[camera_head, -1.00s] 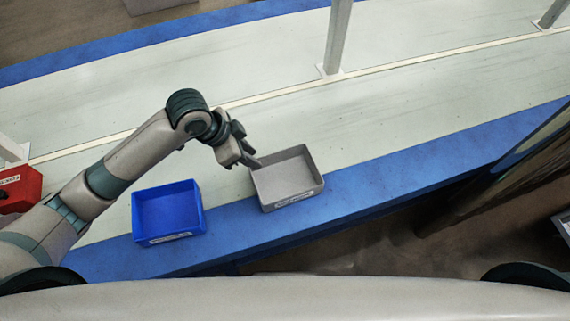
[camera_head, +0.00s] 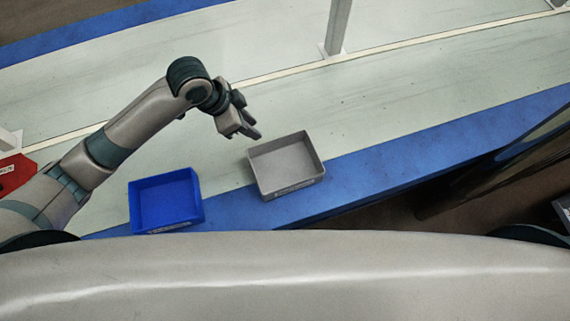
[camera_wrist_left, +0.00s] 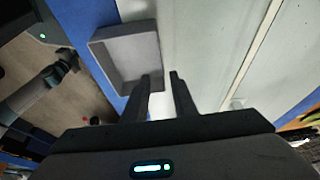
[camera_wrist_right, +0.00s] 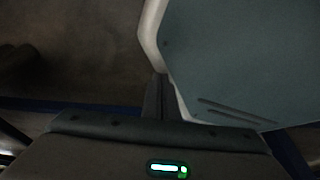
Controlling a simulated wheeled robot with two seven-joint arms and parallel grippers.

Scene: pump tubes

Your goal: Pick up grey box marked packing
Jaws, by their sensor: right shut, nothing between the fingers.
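The grey box (camera_head: 253,176) is an open-topped tray near the front edge of the table, with a pale label on its front that is too small to read. It also shows in the left wrist view (camera_wrist_left: 112,40), just ahead of the fingers. My left gripper (camera_head: 252,132) is open, with nothing between its fingers. It hangs just beyond the box's far left corner, apart from it in the head view. In the left wrist view one finger (camera_wrist_left: 162,90) overlaps the box's side. My right gripper (camera_wrist_right: 155,95) shows only in its wrist view, shut and empty.
A blue open box (camera_head: 134,208) stands left of the grey box, with a clear gap between them. A red box (camera_head: 15,175) is partly hidden at the far left. A post (camera_head: 338,28) rises from the table behind. The pale tabletop right of the grey box is free.

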